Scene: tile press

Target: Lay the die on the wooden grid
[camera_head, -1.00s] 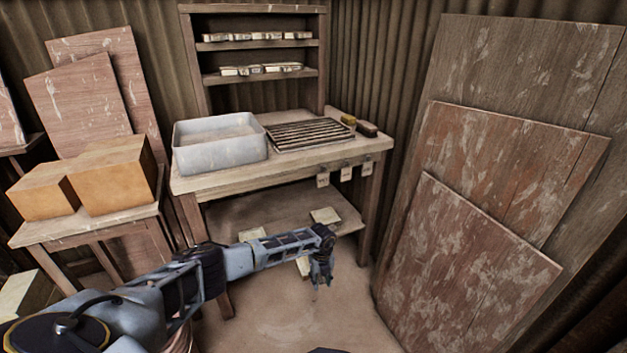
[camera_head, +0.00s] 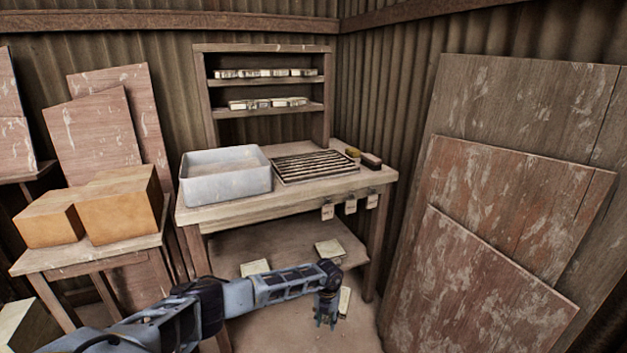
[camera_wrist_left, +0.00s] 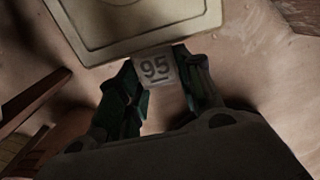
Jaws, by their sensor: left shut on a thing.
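My left gripper (camera_head: 326,318) hangs pointing down, low in front of the bench's lower shelf. In the left wrist view its fingers (camera_wrist_left: 158,92) are shut on the die, a small pale piece marked 95 (camera_wrist_left: 155,68). A cream plate with a framed edge (camera_wrist_left: 128,22) shows just beyond the die; I cannot tell whether they are joined. The wooden grid (camera_head: 316,164), a slatted dark rack, lies on the bench top, above and behind the gripper. The right gripper is out of view.
Boards (camera_head: 490,265) lean at right.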

